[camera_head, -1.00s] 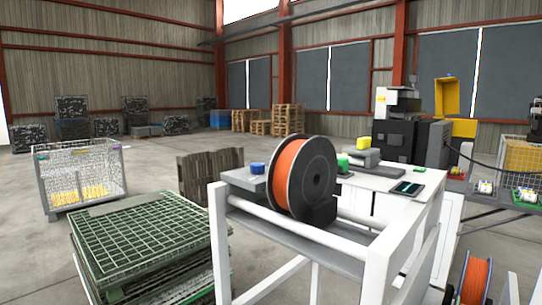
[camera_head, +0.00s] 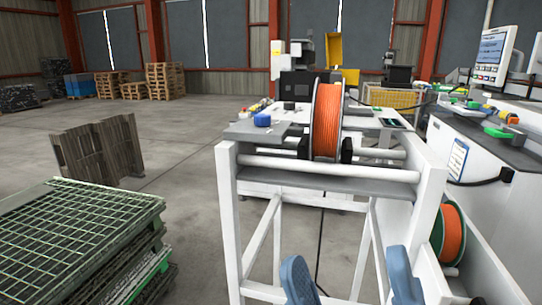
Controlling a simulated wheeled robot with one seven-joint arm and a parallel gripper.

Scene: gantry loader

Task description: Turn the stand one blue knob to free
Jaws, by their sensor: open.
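A white stand (camera_head: 231,215) is in front of me and carries an orange spool (camera_head: 327,120) on a horizontal bar. A small blue knob (camera_head: 262,120) sits on the grey plate at the stand's top left, left of the spool. Its marking and exact turn position are too small to tell. My gripper (camera_head: 345,258) shows at the bottom edge as two blue-grey fingers set wide apart with nothing between them. It is low in the picture, below and right of the knob, and apart from it.
Stacked green mesh pallets (camera_head: 75,235) stand at the left, with a brown wooden pallet (camera_head: 98,150) behind them. Another orange spool (camera_head: 449,235) sits low at the right. A white machine with a screen (camera_head: 490,55) stands far right. Floor between pallets and stand is clear.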

